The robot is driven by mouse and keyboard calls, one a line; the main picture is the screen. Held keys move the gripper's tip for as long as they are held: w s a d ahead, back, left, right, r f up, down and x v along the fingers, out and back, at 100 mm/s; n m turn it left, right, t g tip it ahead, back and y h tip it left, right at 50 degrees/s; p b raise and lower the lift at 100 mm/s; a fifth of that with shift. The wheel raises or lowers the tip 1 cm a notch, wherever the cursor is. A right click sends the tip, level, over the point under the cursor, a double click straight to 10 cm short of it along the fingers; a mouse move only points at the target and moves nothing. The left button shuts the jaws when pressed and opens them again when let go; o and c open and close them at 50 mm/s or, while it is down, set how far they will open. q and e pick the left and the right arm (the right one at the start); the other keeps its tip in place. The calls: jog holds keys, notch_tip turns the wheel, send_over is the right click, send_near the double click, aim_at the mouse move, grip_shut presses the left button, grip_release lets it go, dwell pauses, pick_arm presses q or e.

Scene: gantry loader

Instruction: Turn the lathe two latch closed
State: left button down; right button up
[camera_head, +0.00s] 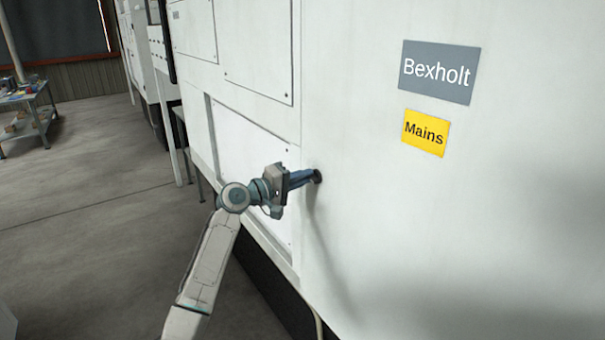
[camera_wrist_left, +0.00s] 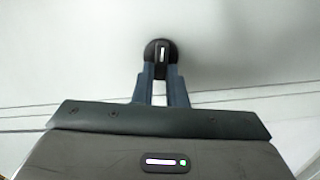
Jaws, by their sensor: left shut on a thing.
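The latch (camera_head: 317,176) is a small dark round knob on the white machine panel, left of and below the signs. In the left wrist view the latch (camera_wrist_left: 158,51) is a black disc with a raised grip that carries a pale upright mark. My left gripper (camera_head: 308,178) reaches it from the left, its blue fingers shut on the latch grip. The left wrist view shows the fingers (camera_wrist_left: 160,72) on either side of the grip, which partly hide it. My right gripper is in neither view.
A grey "Bexholt" sign (camera_head: 439,73) and a yellow "Mains" sign (camera_head: 425,132) are on the white machine wall (camera_head: 500,220). A recessed panel (camera_head: 247,150) lies left of the latch. A small table (camera_head: 30,115) stands far left. The floor (camera_head: 90,210) between is open.

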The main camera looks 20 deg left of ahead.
pick_arm(q)
jog(key=shift+n+p, duration=0.5)
jog(key=shift+n, duration=0.7)
jog(key=shift+f, duration=0.1)
jog(key=c, duration=1.5)
grip_release()
jog(key=shift+o, duration=0.2)
jog(key=shift+a+f, duration=0.1)
jog(key=b+v, duration=0.5)
jog(key=v, duration=0.5)
jog(key=shift+s+a, duration=0.2)
jog(key=shift+s, duration=0.1)
